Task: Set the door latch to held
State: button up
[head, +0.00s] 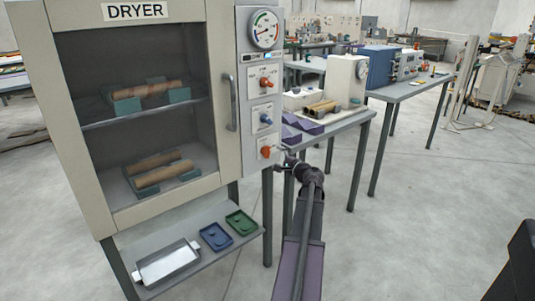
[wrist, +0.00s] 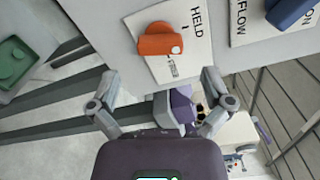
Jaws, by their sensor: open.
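The beige dryer (head: 222,100) has a glass door, which looks closed, with a vertical handle (head: 231,102). The door latch is an orange knob (head: 265,152), lowest on the grey panel beside the door. In the wrist view the orange knob (wrist: 158,42) sits on a white plate marked HELD, with a smaller mark at its other end that I cannot read. The knob's white dot is at its right end in that view, between the two marks. My gripper (wrist: 158,80) is open and empty, its fingers apart and short of the knob. In the head view my gripper (head: 284,164) is just right of the panel's lower edge.
A red knob (head: 265,83), a blue knob (head: 265,118) and a dial gauge (head: 264,30) are higher on the panel. A shelf below holds a metal tray (head: 167,262), a blue tray (head: 215,237) and a green tray (head: 241,222). A bench (head: 345,127) stands behind my gripper.

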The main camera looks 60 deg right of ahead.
aim_at(269, 153)
jog(key=shift+x, duration=2.8)
jog(key=c, duration=1.1)
